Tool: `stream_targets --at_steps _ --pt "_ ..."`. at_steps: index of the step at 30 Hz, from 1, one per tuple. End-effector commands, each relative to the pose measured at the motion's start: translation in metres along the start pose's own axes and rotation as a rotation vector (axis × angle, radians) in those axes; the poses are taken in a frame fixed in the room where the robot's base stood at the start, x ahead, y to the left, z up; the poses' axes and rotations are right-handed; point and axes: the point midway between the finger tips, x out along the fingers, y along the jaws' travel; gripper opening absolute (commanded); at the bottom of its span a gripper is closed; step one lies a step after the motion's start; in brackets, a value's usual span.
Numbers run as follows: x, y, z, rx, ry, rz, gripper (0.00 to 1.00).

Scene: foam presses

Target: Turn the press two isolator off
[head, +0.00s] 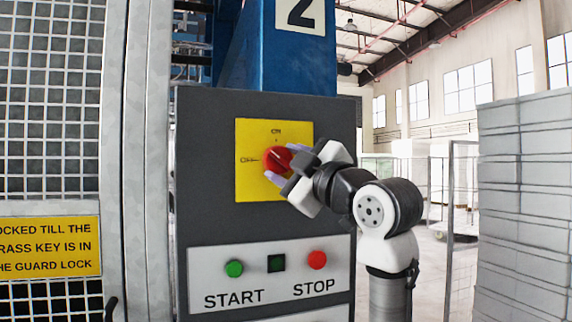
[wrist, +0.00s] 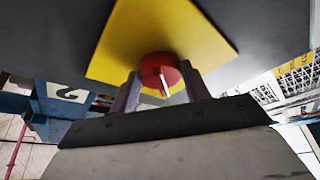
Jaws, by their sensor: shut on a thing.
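The press two isolator is a red rotary knob (head: 275,158) on a yellow plate (head: 250,187), marked ON at the top and OFF at the left. The plate sits on a dark grey panel under a blue column with the number 2 sign (head: 301,14). My gripper (head: 284,163) reaches in from the right and is shut on the red knob, one finger on each side. In the wrist view the knob (wrist: 158,68) sits between my fingertips (wrist: 160,77), with a pale pointer line on its face. My gripper hides part of the knob in the head view, and its exact setting is hard to read.
Below are a green START button (head: 234,268), a dark square indicator (head: 276,263) and a red STOP button (head: 317,260). A mesh guard (head: 50,150) with a yellow notice (head: 50,247) stands left. Stacked grey slabs (head: 525,200) stand at the right.

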Motion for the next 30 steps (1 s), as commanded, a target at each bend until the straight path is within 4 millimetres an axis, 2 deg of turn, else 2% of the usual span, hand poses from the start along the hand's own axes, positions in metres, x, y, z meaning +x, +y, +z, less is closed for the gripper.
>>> stream_targets --at_steps 15,30 --pt "0.0002 0.0062 -0.0019 -0.428 -0.002 -0.178 0.24" --pt "0.0009 0.0073 -0.003 -0.63 0.0 -0.262 0.24"
